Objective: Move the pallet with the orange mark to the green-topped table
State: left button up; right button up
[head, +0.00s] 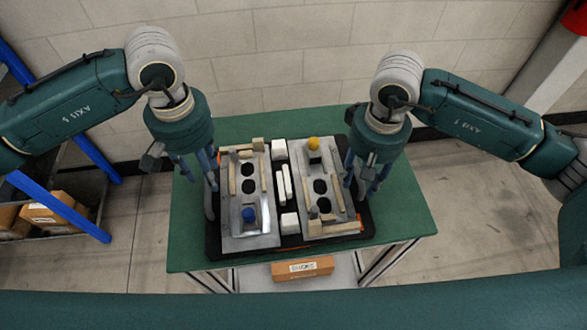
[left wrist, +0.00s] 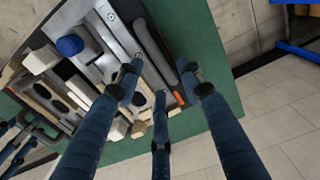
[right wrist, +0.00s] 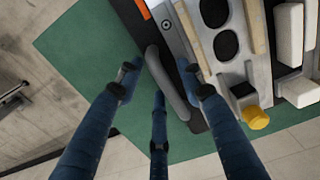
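A black pallet (head: 283,243) with orange marks lies flat on a green-topped table (head: 405,215). It carries two grey metal fixture plates, one with a blue knob (head: 249,214) and one with a yellow knob (head: 313,143). My left gripper (head: 197,172) is at the pallet's left side, fingers spread about the grey handle (left wrist: 155,50). An orange mark (left wrist: 180,97) shows near that handle. My right gripper (head: 366,180) is at the right side, open, fingers spread about the other grey handle (right wrist: 168,85). I cannot tell whether the fingers touch the handles.
White blocks (head: 289,222) lie between the fixture plates. A cardboard box (head: 302,268) sits below the table's front edge. A blue-framed shelf (head: 65,207) with boxes stands at the left. A block wall (head: 290,60) is close behind the table. Floor is clear at the right.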

jog(key=shift+r, duration=0.2)
pick_arm(q)
notch_tip(320, 180, up, 7)
pick_arm(e)
notch_tip(320, 180, up, 12)
jog(key=shift+f, duration=0.2)
pick_arm(q)
jog(key=shift+s, duration=0.1)
pick_arm(e)
jog(key=shift+f, duration=0.1)
dwell(0.5)
